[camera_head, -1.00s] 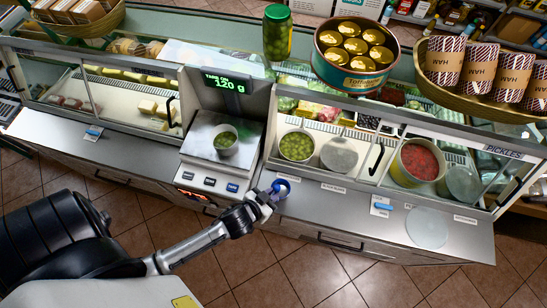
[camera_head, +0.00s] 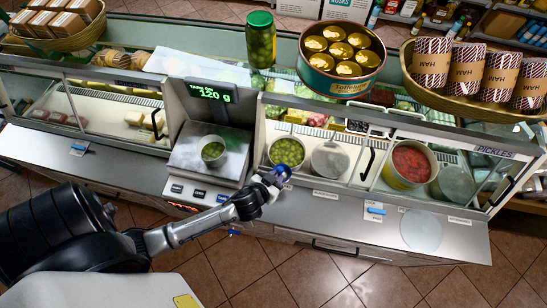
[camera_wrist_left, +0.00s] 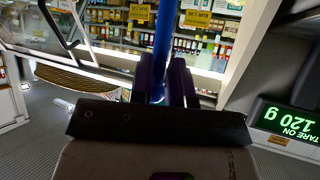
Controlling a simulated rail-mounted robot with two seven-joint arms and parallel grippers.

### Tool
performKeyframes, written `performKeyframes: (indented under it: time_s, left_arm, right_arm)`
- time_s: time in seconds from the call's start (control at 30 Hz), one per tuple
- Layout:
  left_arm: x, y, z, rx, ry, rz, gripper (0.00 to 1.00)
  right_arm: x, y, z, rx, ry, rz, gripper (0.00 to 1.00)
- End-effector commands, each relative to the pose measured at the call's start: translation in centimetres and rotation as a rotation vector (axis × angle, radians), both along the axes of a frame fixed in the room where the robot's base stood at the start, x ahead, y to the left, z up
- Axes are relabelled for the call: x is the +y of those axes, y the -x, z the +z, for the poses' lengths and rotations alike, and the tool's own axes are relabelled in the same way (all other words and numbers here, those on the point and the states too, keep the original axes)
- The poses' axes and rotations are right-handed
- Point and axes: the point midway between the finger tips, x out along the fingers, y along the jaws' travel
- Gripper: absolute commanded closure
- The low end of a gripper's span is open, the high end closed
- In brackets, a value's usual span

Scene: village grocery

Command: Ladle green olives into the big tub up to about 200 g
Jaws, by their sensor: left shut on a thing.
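My left gripper (camera_head: 268,184) is shut on a blue handle (camera_head: 284,171), likely the ladle's, at the counter's front edge between the scale and the olive pan. The blue handle (camera_wrist_left: 161,45) runs between the dark fingers in the left wrist view; the ladle's bowl is hidden. A tub (camera_head: 213,152) with some green olives stands on the scale (camera_head: 186,158), whose green display (camera_head: 210,94) reads 120 g with tare on. A round pan of green olives (camera_head: 287,151) sits in the counter, right of the scale. My right gripper is not in view.
A lid (camera_head: 330,158) lies beside the olive pan, and a pan of red food (camera_head: 411,164) is further right. A jar of olives (camera_head: 261,40), a large tin (camera_head: 342,87) and baskets stand on the counter top. Glass panels divide the case.

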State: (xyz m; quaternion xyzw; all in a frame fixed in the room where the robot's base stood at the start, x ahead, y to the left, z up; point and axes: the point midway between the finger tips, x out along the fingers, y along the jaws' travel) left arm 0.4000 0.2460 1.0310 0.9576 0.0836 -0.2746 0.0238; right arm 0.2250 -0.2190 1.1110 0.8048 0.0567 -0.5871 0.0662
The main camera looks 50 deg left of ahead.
Motion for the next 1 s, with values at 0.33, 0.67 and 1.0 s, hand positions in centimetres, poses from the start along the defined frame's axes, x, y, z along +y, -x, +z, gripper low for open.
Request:
performKeyframes:
  time_s: [0.33,0.67,1.0]
  left_arm:
    - [2.2,-3.2,-0.4,-0.004,-0.002,-0.001,1.0]
    - [4.1,-6.0,-0.9,-0.001,-0.003,-0.001,1.0]
    - [6.0,-8.8,-2.0,-0.002,-0.003,0.0,1.0]
  right_arm:
    - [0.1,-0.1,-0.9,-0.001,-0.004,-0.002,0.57]
    - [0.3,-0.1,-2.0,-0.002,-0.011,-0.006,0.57]
    - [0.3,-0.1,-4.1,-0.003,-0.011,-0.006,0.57]
